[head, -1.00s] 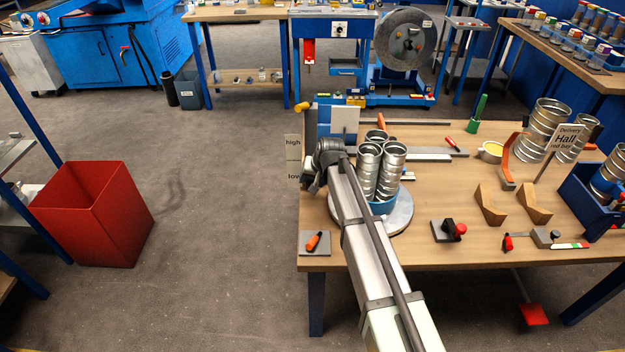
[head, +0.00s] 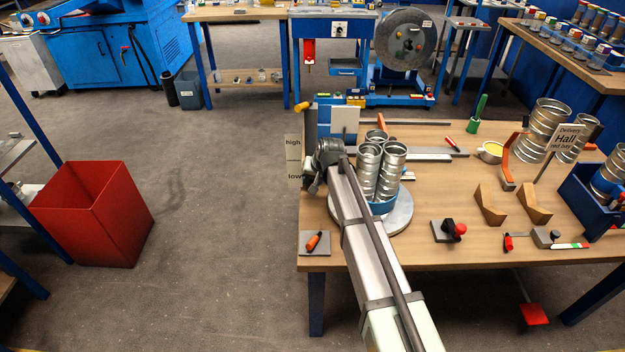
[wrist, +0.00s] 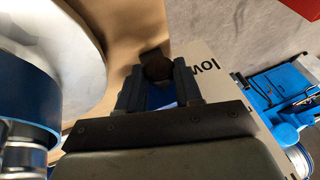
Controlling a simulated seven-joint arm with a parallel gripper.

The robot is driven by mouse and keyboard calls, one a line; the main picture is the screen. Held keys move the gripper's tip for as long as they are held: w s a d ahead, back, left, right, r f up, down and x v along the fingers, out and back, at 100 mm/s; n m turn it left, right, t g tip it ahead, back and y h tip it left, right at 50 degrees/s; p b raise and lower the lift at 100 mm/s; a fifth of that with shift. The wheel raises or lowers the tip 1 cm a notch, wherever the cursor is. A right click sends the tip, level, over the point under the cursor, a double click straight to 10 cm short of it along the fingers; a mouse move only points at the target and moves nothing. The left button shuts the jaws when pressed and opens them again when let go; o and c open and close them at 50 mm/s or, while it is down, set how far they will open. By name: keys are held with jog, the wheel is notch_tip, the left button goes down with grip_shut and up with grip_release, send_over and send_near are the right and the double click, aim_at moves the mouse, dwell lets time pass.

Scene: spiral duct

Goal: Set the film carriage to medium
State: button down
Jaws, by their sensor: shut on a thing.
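A pale upright scale board stands at the table's left edge in the head view, with a "high" label (head: 293,142) above and a "low" label (head: 294,177) below. The "low" lettering also shows upside down in the wrist view (wrist: 205,70). My gripper (wrist: 158,80) is shut on a dark round knob (wrist: 157,67) beside this board, nearer the "low" lettering. In the head view my own arm hides the fingers and the knob. I see no "medium" wording, and the rest of the film carriage is hidden.
A round turntable (head: 397,217) with a blue ring and several metal ducts stands close to my arm. A red bin (head: 95,215) stands on the floor at left.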

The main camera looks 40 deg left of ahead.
jog(key=shift+r, duration=0.1)
notch_tip(320, 180, up, 7)
dwell(0.6)
jog(key=c, duration=0.8)
grip_release()
jog(key=shift+o, duration=0.2)
jog(key=v, duration=1.3)
jog(key=shift+d+r, duration=0.2)
jog(key=shift+r, duration=0.1)
